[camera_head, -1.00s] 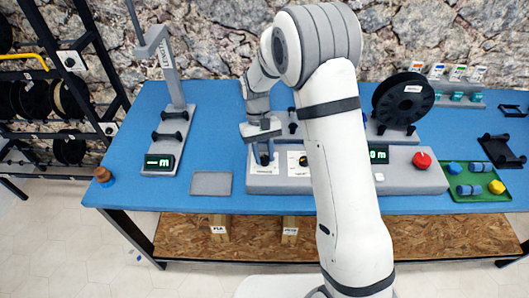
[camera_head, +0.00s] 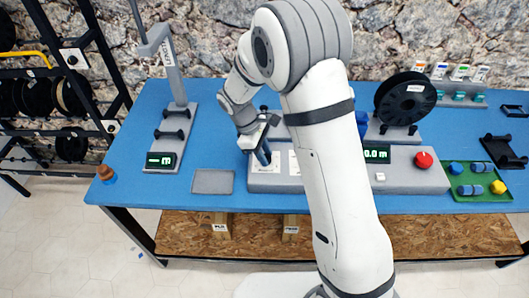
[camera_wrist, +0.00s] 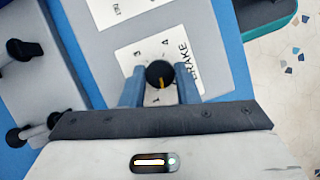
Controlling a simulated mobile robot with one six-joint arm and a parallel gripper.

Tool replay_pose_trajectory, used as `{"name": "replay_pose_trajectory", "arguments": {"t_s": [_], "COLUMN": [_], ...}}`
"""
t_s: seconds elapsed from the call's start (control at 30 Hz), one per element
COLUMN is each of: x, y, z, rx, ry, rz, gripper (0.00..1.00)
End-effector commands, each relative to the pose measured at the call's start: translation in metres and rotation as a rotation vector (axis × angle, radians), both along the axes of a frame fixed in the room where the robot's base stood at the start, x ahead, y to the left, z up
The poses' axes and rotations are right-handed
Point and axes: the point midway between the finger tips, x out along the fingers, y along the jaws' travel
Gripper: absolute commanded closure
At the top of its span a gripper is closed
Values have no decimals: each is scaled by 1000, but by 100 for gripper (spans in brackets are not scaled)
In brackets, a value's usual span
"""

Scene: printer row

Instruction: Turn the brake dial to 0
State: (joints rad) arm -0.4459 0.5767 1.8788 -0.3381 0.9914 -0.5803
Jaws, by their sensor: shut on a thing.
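The brake dial (camera_wrist: 160,73) is a round black knob with an orange pointer mark, on a white card (camera_wrist: 128,65) marked BRAKE with numerals around the knob. In the wrist view the orange mark points down toward the numeral 1. My gripper (camera_wrist: 160,76) has its blue fingers on both sides of the knob, shut on it. In the head view my gripper (camera_head: 263,156) is low over the left end of the grey console (camera_head: 415,177), tilted. There the dial is hidden by my gripper. The numeral 0 cannot be made out.
A green readout (camera_head: 376,154) and a red button (camera_head: 423,160) are on the console's right part. A black spool (camera_head: 405,98) stands behind it. A grey pad (camera_head: 212,181) and a scale-like stand (camera_head: 172,135) are to the left. A green tray (camera_head: 480,187) lies at right.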

Motion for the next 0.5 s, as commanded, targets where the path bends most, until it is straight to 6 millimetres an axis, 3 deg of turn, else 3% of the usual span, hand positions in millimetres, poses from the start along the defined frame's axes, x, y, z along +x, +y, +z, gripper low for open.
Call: {"name": "replay_pose_trajectory", "arguments": {"t_s": [0.5], "x": [-4], "y": [1], "z": [0], "rx": [1], "ry": [0], "rz": [461], "gripper": [95]}}
